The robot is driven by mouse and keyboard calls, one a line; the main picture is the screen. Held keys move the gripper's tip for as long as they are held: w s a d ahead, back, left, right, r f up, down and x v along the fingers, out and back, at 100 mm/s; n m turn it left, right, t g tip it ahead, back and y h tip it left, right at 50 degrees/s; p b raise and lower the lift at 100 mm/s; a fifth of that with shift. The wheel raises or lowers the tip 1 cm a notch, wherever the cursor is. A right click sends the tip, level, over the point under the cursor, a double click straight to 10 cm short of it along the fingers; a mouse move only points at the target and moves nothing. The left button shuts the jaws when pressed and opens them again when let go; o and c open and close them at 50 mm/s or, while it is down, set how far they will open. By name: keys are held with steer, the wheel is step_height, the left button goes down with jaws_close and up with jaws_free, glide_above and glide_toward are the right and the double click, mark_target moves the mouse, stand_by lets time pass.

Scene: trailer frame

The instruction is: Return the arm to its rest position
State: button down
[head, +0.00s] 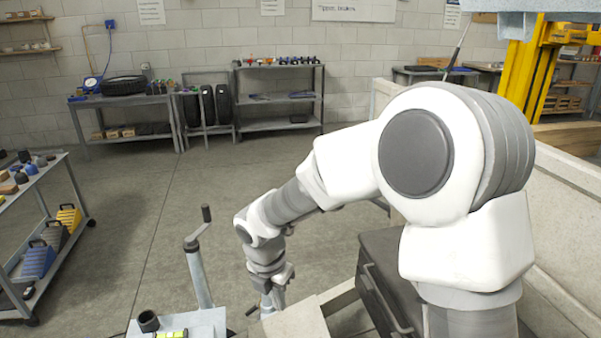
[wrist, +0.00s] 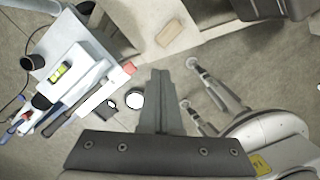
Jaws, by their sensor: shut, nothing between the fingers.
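My arm reaches forward and down from the right side of the head view. My gripper (head: 272,303) hangs low at its end, beside the pale frame beam; its tips are partly hidden there. In the wrist view my gripper (wrist: 158,75) shows its dark fingers together, with nothing between them.
A grey post with a crank handle (head: 198,265) stands left of my gripper. A dark box (head: 380,285) sits near my arm. A cart (head: 48,262) stands left. The middle floor is clear.

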steer(key=s+d+r+m+t, duration=0.1)
steer(key=s+d+r+m, duration=0.2)
steer(key=d+r+m, duration=0.4)
steer(key=s+d+r+m+t, duration=0.1)
steer(key=s+d+r+m, duration=0.3)
steer(key=d+r+m, duration=0.3)
steer(key=s+d+r+m+t+y, duration=0.1)
steer(key=s+d+r+m, duration=0.1)
steer(key=s+m, duration=0.5)
steer(key=s+d+r+m+t, duration=0.1)
steer(key=s+d+r+m, duration=0.15)
steer(key=s+m, duration=0.45)
step_height(320, 180, up, 13)
steer(key=w+m+p, duration=0.2)
steer(key=p, duration=1.1)
steer(key=shift+w+d+r, duration=0.15)
steer(key=shift+w, duration=0.15)
